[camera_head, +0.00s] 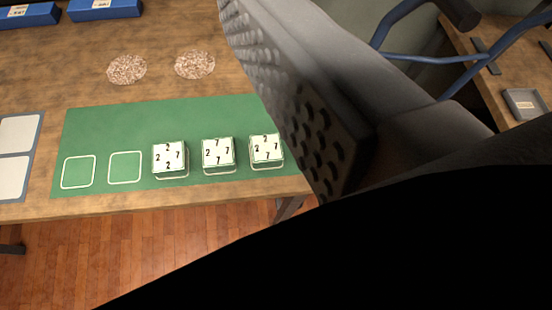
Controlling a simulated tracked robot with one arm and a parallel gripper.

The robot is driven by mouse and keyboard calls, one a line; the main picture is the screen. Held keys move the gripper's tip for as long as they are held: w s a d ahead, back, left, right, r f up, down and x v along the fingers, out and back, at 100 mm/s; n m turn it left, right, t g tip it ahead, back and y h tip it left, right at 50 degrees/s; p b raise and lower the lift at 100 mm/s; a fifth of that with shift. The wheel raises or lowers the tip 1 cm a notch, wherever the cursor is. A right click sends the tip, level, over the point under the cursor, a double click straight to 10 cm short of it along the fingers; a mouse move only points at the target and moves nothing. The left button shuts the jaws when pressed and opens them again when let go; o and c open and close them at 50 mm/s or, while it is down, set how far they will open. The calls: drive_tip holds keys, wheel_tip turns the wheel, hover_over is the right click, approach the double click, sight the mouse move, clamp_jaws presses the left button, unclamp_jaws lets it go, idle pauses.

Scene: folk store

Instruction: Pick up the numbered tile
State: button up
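Three white numbered tiles stand in a row on the green mat (110,125), near the table's front edge. The left tile (169,157) shows 2s and a 7. The middle tile (218,152) shows 7s and a 2. The right tile (266,149) shows 2s and 7s. Each sits on or over a white outlined square. Part of my gripper (310,125), a grey finger with a studded pad, fills the upper middle and right. It appears above and right of the tiles. Its other fingertip is hidden, and no tile shows in it.
Two empty outlined squares (78,172) lie left of the tiles. Two speckled round coasters (127,69) lie behind the mat. Blue boxes (104,9) stand at the back left, and a grey-blue board with white cards (16,160) at the left edge. A grey tray (526,104) sits on another table at right.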

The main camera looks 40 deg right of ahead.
drive_tip(key=w+d+f+m+g+h+b, duration=0.1)
drive_tip(key=d+f+b, duration=0.15)
drive_tip(key=f, duration=0.65)
drive_tip(key=w+d+f+b, duration=0.1)
drive_tip(key=w+d+f, duration=0.15)
drive_tip(key=f, duration=0.65)
drive_tip(key=m+h+b, duration=0.1)
drive_tip(key=h+b, duration=0.1)
drive_tip(key=b, duration=0.2)
approach(268, 153)
drive_tip(key=shift+g, duration=0.4)
drive_tip(key=x, duration=0.2)
drive_tip(key=b+x, duration=0.1)
drive_tip(key=x, duration=0.1)
drive_tip(key=r+b+x, duration=0.1)
drive_tip(key=x, duration=0.1)
drive_tip(key=shift+w+d+f, duration=0.1)
drive_tip(key=shift+w, duration=0.1)
drive_tip(key=b+x, duration=0.1)
drive_tip(key=x, duration=0.3)
drive_tip(key=shift+w+f+b, duration=0.1)
drive_tip(key=shift+f+b, duration=0.25)
drive_tip(key=shift+w, duration=0.45)
drive_tip(key=c, duration=1.1)
